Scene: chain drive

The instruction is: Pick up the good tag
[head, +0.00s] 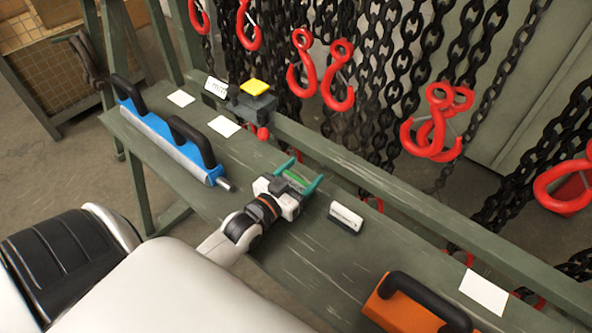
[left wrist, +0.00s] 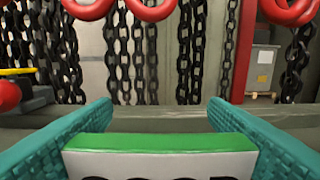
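The good tag (head: 295,180) has a green top edge and a pale face with dark letters, partly cut off in the left wrist view (left wrist: 160,160). It sits between the two teal fingers of my left gripper (head: 299,173), over the green bench. In the left wrist view both fingers (left wrist: 160,112) meet the tag's side edges, with their tips reaching past it. The left gripper looks shut on the tag. Whether the tag still touches the bench cannot be told. My right gripper is not in view.
Another white tag (head: 345,218) stands right of the gripper. A blue tool (head: 165,138) lies left on the bench (head: 290,245), an orange one (head: 410,310) right. A grey block with a yellow top (head: 254,92) stands behind. Chains with red hooks (head: 338,75) hang beyond.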

